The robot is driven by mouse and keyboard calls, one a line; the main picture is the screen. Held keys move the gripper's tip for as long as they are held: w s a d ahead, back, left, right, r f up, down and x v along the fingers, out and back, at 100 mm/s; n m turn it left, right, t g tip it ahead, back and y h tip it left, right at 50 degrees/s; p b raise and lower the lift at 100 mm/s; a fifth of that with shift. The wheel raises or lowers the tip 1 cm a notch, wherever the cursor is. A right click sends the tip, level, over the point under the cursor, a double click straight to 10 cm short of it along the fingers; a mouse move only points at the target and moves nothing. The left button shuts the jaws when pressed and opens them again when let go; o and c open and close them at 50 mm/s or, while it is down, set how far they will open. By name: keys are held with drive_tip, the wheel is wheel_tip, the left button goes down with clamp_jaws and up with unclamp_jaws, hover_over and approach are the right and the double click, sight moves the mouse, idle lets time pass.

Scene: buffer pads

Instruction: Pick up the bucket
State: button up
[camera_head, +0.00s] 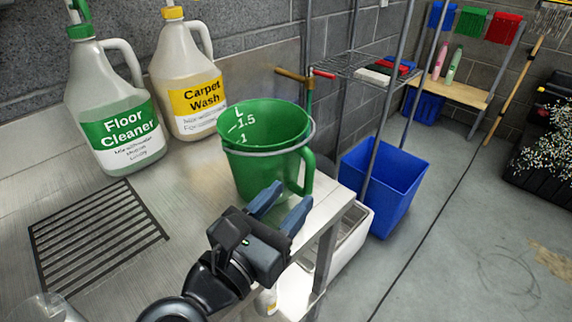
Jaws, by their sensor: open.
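A green bucket (250,170) stands upright near the right edge of the metal counter. It has a grey wire handle (270,151) around its upper part, a green side grip on its right, and white volume marks inside. My gripper (279,205) is in front of the bucket, its two blue fingers open and pointing toward the bucket's lower front. The fingertips overlap the bucket's lower right part in the picture, near the side grip. I cannot tell whether they touch it. Nothing shows between the fingers.
A Floor Cleaner jug (110,100) and a Carpet Wash jug (187,75) stand behind left on the counter (190,215). A drain grate (95,237) lies left. A wire shelf (345,64) and a blue bin (380,190) are right, beyond the counter edge.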

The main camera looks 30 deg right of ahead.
sight(307, 178)
drive_tip(key=shift+f+p+x, duration=0.1)
drive_tip(key=shift+p+x, duration=0.35)
drive_tip(key=shift+x, duration=1.5)
drive_tip(key=shift+f+p+x, duration=0.15)
drive_tip(key=shift+p+x, duration=0.3)
drive_tip(key=shift+x, duration=1.5)
drive_tip(key=shift+w, duration=0.1)
drive_tip(key=shift+a, duration=0.1)
clamp_jaws()
